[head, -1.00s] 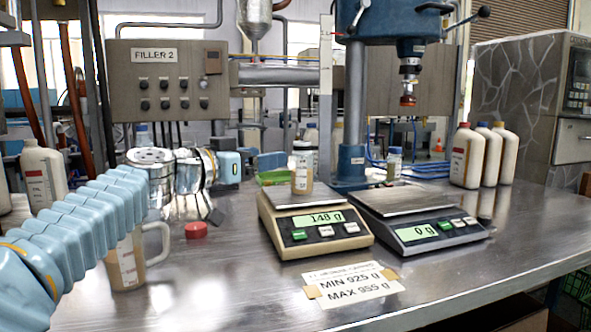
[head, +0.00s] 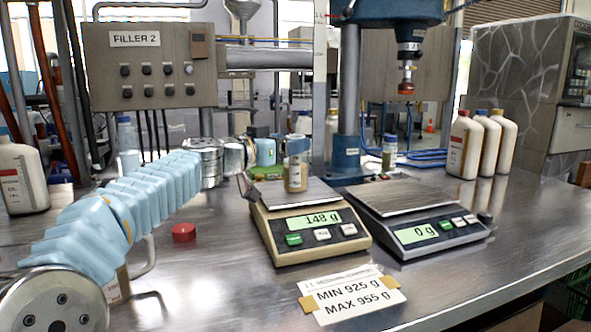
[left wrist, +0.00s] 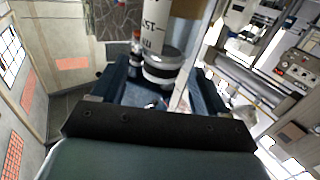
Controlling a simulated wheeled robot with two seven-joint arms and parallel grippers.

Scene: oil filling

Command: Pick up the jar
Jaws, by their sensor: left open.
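The jar (head: 296,178) stands upright on the pan of the left, beige scale (head: 318,238), which reads 148 g. It has tan contents. My left gripper (head: 284,152) is at the jar's upper part, with a blue finger covering some of it in the head view. In the left wrist view the jar (left wrist: 184,32) shows its white label, and its dark and silver top lies between the open fingers (left wrist: 162,82). I cannot tell whether either finger touches it. My right gripper is not in view.
A second scale (head: 418,228) reading 0 g stands to the right, empty. A red cap (head: 184,232) lies on the steel table. A jug (head: 118,288) is mostly hidden behind my left arm. Bottles (head: 491,146) stand at the back right; a limits card (head: 352,294) lies in front.

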